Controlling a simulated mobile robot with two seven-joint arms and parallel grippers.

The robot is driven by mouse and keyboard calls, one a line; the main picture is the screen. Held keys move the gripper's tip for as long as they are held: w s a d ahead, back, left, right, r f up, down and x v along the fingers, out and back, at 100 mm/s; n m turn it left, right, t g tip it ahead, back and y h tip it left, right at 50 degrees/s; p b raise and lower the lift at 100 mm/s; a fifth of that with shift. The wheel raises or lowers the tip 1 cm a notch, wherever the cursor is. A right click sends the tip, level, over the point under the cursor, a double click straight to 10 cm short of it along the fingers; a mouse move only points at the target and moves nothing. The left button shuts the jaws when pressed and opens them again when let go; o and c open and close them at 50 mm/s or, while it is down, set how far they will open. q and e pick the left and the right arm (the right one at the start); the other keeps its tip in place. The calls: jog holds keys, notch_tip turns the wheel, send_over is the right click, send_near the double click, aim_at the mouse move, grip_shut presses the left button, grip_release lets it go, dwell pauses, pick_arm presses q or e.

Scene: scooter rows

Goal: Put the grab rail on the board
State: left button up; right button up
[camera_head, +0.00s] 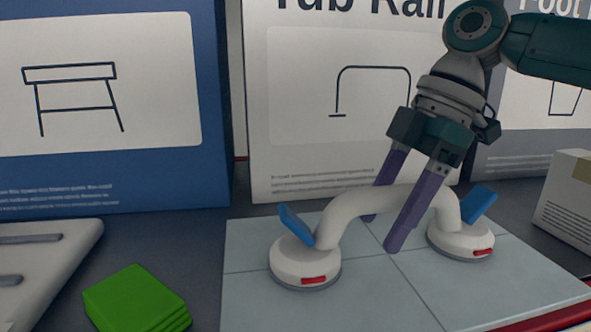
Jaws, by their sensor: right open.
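The grab rail (345,212) is a white arched handle with a round suction base at each end. Each base has a blue lever and a red tab. It stands upright on a pale tiled board (370,300). My right gripper (383,232) comes down from the upper right, and its two purple fingers are open, one on the near side and one on the far side of the rail's bar. Whether the fingers touch the bar, I cannot tell. My left gripper is not in view.
Large boxes stand behind the board: a blue one (215,120) at left, a white one (300,130) labelled with a rail drawing, and a grey one at right. A green stack (135,300) and a white slotted panel (50,255) lie at left. A small carton (570,205) stands at right.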

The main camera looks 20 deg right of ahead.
jog(key=v, duration=1.1)
jog(key=shift+d+r, duration=0.1)
jog(key=shift+d, duration=0.05)
jog(key=shift+s, duration=0.1)
dwell(1.4)
